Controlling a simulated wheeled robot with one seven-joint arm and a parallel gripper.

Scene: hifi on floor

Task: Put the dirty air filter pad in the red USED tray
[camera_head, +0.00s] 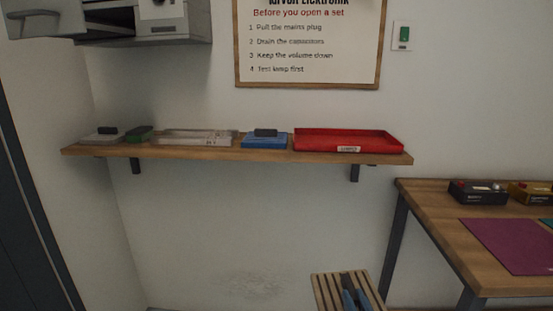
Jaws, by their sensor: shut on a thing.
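A red tray (310,147) sits at the right end of the wooden wall shelf. It has a small white label on its front, too small to read surely. Its visible inside looks empty. I cannot pick out the dirty air filter pad in this view. My gripper is not in view, so its position relative to the tray does not show.
The shelf (230,153) also holds a blue tray (262,143) with a dark block, a pale tray (193,138), and small items farther left. A workbench (437,213) stands right. A slatted wooden surface (328,293) with dark-blue tools is at the bottom.

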